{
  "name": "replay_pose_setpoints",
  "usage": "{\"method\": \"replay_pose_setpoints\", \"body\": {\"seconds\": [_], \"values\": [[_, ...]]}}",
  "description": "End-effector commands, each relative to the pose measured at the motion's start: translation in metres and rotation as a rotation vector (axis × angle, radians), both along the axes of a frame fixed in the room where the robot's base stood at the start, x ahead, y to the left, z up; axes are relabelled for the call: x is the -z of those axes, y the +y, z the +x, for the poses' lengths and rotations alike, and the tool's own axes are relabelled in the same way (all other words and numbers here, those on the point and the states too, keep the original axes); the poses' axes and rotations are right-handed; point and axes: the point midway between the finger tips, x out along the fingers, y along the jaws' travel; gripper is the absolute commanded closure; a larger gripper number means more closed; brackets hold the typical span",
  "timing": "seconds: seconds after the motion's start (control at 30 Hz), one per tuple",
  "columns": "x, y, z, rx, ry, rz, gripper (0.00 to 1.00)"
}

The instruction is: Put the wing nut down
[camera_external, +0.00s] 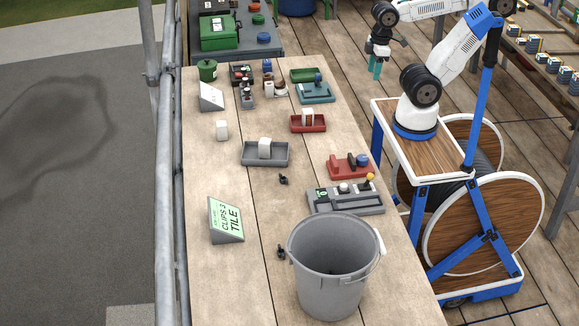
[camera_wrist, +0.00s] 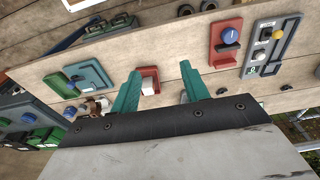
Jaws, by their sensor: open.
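Two small dark pieces lie on the wooden bench, one near the middle (camera_external: 283,180) and one beside the grey bucket (camera_external: 281,252). Each may be a wing nut, but they are too small to tell. My gripper (camera_external: 376,67) is raised at the far right of the bench, beyond its edge, apart from both pieces. In the wrist view its teal fingers (camera_wrist: 160,88) are spread, with nothing visible held between them. A red tray (camera_wrist: 157,74) with a white block shows behind the fingers.
The grey bucket (camera_external: 330,280) stands at the bench's near end. A tile sign (camera_external: 226,220), a grey tray (camera_external: 284,160), a red fixture (camera_external: 349,169) and a grey control panel (camera_external: 345,201) are on the bench (camera_external: 218,285). Bare wood lies left of the grey tray.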

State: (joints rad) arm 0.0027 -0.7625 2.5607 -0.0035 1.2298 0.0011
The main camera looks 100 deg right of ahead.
Motion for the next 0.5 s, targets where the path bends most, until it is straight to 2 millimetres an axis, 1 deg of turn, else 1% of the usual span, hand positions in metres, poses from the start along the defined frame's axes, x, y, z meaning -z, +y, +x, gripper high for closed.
{"method": "replay_pose_setpoints", "body": {"seconds": [0.13,0.27,0.37,0.47,0.5], "values": [[0.001,0.001,0.001,-0.005,0.007,0.000,0.55],[0.013,0.004,0.007,-0.019,0.072,0.000,0.55],[0.020,0.008,0.023,-0.032,0.144,0.005,0.55],[0.026,0.019,0.050,-0.033,0.208,0.026,0.55],[0.029,0.023,0.062,-0.022,0.230,0.035,0.55]]}}
